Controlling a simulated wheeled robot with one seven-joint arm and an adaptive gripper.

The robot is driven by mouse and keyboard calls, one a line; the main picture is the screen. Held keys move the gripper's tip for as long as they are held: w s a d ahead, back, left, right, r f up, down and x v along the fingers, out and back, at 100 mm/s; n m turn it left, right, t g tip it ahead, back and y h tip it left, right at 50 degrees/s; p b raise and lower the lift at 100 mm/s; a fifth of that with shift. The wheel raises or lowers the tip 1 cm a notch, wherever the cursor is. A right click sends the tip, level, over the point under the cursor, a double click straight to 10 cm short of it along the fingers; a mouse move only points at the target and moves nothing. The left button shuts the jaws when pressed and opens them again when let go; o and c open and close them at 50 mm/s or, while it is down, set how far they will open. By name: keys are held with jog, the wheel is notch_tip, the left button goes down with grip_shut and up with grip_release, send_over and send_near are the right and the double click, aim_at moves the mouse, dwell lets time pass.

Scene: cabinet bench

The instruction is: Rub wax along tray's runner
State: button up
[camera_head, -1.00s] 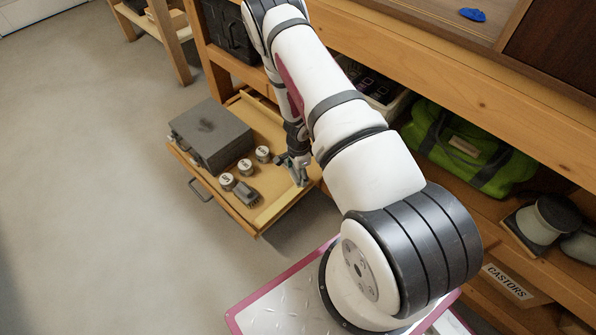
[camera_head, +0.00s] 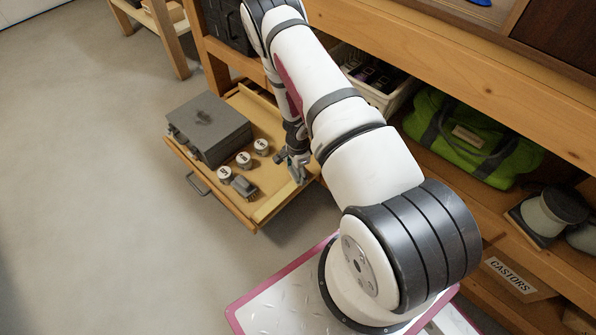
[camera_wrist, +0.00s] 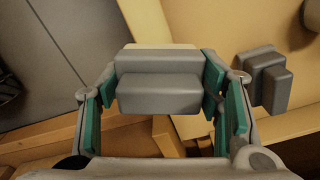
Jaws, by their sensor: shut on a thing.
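My gripper (camera_head: 296,166) is over the right side of the pulled-out wooden tray (camera_head: 218,202) in the head view. In the wrist view, its teal-padded fingers (camera_wrist: 165,95) are shut on a stepped grey block (camera_wrist: 157,92). A pale cream strip (camera_wrist: 157,46) shows along the block's far edge; I cannot tell whether it is the wax. A light wooden strip, likely the tray's runner (camera_head: 272,207), lies along the tray's right side. I cannot tell whether the held block touches it. The block's underside is hidden.
A grey case (camera_head: 208,128), three small tins (camera_head: 243,160) and a dark grey block (camera_head: 243,187) sit in the tray. The bench edge (camera_head: 440,70) is to the right, above a green bag (camera_head: 468,140). Open floor (camera_head: 90,200) lies to the left.

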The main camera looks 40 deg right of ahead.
jog(key=shift+f+b, duration=0.9)
jog(key=shift+f, duration=0.1)
jog(key=shift+w+d+r, duration=0.1)
jog(key=shift+w+d, duration=0.1)
jog(key=shift+d, duration=0.6)
jog(key=shift+w+d+r, duration=0.1)
jog(key=shift+w+d, duration=0.05)
jog(key=shift+d, duration=0.65)
jog(key=shift+w+d+f+b, duration=0.15)
jog(key=shift+d+b, duration=0.25)
jog(key=shift+d, duration=0.4)
jog(key=shift+w+d+f+b, duration=0.1)
jog(key=shift+d+b, duration=0.25)
jog(key=shift+d, duration=0.4)
jog(key=shift+a, duration=0.1)
jog(key=shift+s+a+b, duration=0.15)
jog(key=shift+s+a, duration=0.05)
jog(key=shift+a, duration=0.85)
jog(key=shift+s+a+b, duration=0.2)
jog(key=shift+a, duration=0.8)
jog(key=shift+s+a+b, duration=0.15)
jog(key=shift+s+a, duration=0.05)
jog(key=shift+a, duration=0.85)
jog(key=shift+r, duration=0.15)
jog(key=shift+d, duration=0.1)
